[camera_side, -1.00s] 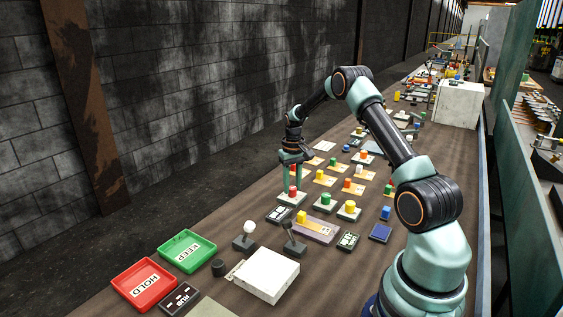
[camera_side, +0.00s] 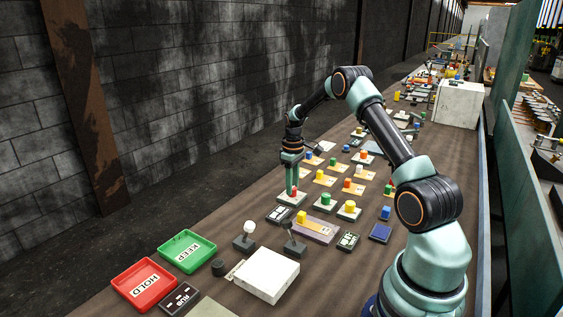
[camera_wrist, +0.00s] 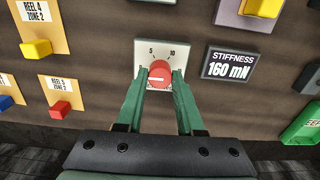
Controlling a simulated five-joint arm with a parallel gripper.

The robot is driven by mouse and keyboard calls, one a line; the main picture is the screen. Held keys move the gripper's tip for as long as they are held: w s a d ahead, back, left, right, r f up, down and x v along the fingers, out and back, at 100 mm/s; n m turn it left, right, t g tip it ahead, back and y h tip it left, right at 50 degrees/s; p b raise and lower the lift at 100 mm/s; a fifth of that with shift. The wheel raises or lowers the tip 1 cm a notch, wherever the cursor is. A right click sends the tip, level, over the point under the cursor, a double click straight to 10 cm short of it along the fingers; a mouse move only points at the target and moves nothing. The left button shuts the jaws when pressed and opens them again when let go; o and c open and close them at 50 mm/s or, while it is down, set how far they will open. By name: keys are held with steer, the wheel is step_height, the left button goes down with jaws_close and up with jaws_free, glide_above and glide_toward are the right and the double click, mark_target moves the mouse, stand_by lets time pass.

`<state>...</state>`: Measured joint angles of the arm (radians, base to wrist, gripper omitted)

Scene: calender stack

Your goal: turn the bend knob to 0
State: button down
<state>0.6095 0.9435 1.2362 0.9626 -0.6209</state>
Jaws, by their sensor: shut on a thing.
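A red round knob (camera_wrist: 160,73) stands on a pale plate (camera_wrist: 148,47) in the wrist view. The marks 5 and 10 show on the plate above the knob; no 0 mark and no name show, so I cannot read that it is the bend knob. A pale line crosses the knob's near side. My gripper (camera_wrist: 161,82) has one finger on each side of the knob and is shut on it. In the side view the red knob (camera_side: 294,191) shows between the fingers of my gripper (camera_side: 292,189).
A dark display (camera_wrist: 230,64) reading STIFFNESS 160 mN lies right of the plate. Green (camera_side: 326,199) and yellow (camera_side: 349,206) knobs stand nearby. Several yellow cards with coloured blocks lie beyond. Green (camera_side: 187,250) and red (camera_side: 146,284) trays are at the front left.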

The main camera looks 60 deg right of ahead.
steer(key=shift+r, duration=0.15)
steer(key=c, duration=0.5)
jaws_free()
steer(key=shift+c, duration=0.2)
step_height(320, 180, up, 12)
steer(key=s+a+r+t, duration=0.2)
steer(key=a+r, duration=0.8)
steer(key=a, duration=0.5)
steer(key=s+a+t, duration=0.3)
steer(key=s+a, duration=0.9)
steer(key=a, duration=0.3)
steer(key=shift+s+t, duration=0.25)
steer(key=shift+t, duration=0.05)
